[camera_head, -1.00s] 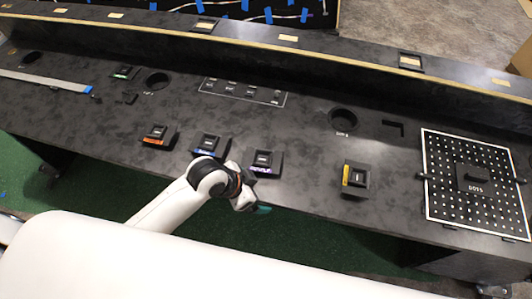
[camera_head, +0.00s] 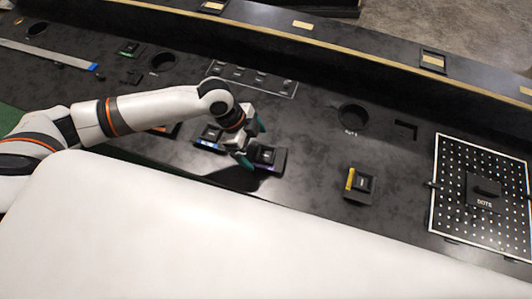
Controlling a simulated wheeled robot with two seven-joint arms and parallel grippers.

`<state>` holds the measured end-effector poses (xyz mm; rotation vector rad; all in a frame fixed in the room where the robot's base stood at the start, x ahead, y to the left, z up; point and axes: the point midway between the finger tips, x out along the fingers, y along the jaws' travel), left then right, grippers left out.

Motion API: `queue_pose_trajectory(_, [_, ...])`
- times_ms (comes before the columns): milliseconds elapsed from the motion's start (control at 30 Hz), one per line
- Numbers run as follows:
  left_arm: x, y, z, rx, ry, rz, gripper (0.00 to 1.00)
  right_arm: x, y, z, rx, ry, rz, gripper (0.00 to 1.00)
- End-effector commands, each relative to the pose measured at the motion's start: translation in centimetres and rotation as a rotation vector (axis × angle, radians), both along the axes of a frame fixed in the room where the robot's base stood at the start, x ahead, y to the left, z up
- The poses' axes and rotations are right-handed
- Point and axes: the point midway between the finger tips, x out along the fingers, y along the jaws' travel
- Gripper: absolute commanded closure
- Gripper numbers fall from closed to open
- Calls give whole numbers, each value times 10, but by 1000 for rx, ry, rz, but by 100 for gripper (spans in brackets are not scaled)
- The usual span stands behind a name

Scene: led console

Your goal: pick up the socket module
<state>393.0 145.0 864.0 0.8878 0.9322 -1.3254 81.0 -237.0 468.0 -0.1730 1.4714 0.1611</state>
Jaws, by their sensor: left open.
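Several small black modules with coloured label strips sit on the dark console. None has a label I can read as socket. My left gripper (camera_head: 254,142) is open above the purple-labelled module (camera_head: 268,157), its teal fingertips apart. I cannot tell whether they touch the module. The blue-labelled module (camera_head: 207,138) is just left of the gripper. The orange-labelled module (camera_head: 168,130) is partly hidden behind my left arm. The yellow-labelled module (camera_head: 361,184) stands apart to the right. My right gripper is out of view.
A white-bordered perforated panel (camera_head: 447,213) with a black block (camera_head: 484,194) lies at the right. A round hole (camera_head: 353,116) and a labelled outlined panel (camera_head: 284,88) are farther back. A raised ledge (camera_head: 335,70) runs behind. The console between purple and yellow modules is clear.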

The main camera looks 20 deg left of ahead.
Motion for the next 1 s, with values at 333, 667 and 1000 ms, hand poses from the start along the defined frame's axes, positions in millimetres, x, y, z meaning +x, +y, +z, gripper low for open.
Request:
queue_pose_trajectory(333, [3,-15,-30,-2,1,2,2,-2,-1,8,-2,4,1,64])
queue_pose_trajectory(667, [9,-30,-68,0,-1,0,2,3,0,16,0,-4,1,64])
queue_pose_trajectory(1000, [9,-30,-70,0,-2,1,18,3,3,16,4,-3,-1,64])
